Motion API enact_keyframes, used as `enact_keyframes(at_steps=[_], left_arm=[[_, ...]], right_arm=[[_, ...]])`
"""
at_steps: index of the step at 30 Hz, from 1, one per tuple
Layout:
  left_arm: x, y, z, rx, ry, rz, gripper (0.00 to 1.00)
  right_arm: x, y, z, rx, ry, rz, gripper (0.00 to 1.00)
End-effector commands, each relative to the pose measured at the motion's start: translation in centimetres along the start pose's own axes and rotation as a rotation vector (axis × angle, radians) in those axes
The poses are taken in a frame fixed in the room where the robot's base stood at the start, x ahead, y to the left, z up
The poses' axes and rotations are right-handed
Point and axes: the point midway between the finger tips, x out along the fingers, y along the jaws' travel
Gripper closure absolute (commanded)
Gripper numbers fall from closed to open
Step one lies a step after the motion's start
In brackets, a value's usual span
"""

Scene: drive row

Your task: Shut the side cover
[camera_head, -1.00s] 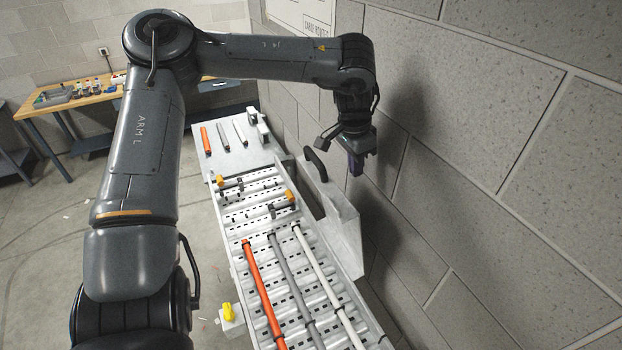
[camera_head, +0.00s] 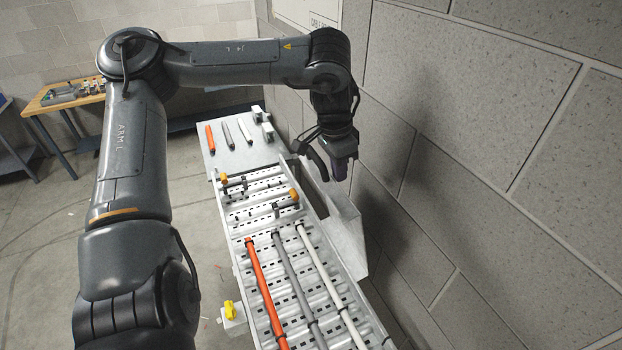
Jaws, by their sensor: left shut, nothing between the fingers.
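The side cover (camera_head: 347,222) is a pale grey panel along the right, wall side of the long cable tray (camera_head: 232,235). It stands out from the tray's edge, with an open gap between them. A black curved handle (camera_head: 311,158) is at its far end. My left gripper (camera_head: 339,174) is shut and empty, pointing down on the wall side of the handle and very near it. I cannot tell whether it touches the cover or handle. My right gripper is out of view.
An orange cable (camera_head: 266,292), a grey cable (camera_head: 296,290) and a white cable (camera_head: 328,281) run along the tray. Yellow-orange clamps sit farther up. The block wall (camera_head: 480,170) is close on the right. A workbench (camera_head: 60,105) stands at the back left.

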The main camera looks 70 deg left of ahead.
Motion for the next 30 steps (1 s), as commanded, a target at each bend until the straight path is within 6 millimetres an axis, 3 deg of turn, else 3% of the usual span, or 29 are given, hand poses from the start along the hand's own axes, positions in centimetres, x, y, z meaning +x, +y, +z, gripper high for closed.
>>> enact_keyframes(at_steps=[19,30], left_arm=[[-0.4,0.0,3.8,0.002,0.004,0.0,1.0],[-2.0,0.0,3.6,0.001,0.001,0.0,1.0]], right_arm=[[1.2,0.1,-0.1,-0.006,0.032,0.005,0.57],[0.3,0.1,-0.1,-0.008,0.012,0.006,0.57]])
